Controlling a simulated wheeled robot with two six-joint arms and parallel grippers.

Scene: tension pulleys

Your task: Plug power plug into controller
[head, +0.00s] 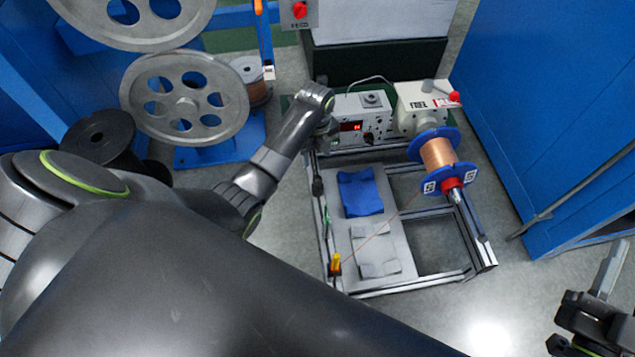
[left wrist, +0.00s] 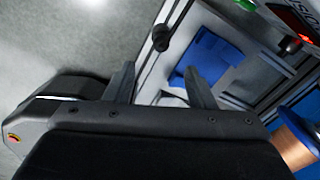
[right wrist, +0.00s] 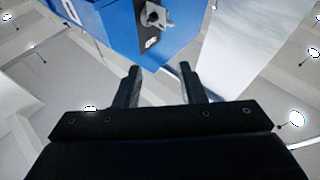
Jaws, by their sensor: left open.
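The controller (head: 362,120) is a pale box with a red lit display and knobs, at the back of the bench frame in the head view. A small black piece (head: 317,186), possibly the power plug, is at the frame's left rail. A black cylindrical piece (left wrist: 161,37) shows beyond the fingers in the left wrist view. My left gripper (head: 327,130) is beside the controller's left side; its fingertips are unclear there. In the left wrist view my left gripper (left wrist: 162,82) is open and empty. My right gripper (right wrist: 160,75) is open and empty, away at the lower right (head: 606,280).
A blue cloth (head: 360,193) lies on the bench plate. A copper wire spool (head: 438,153) with blue flanges stands right of it. Blue cabinets (head: 560,110) stand at the right. Large grey pulleys (head: 185,97) stand at the left. The floor in front is clear.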

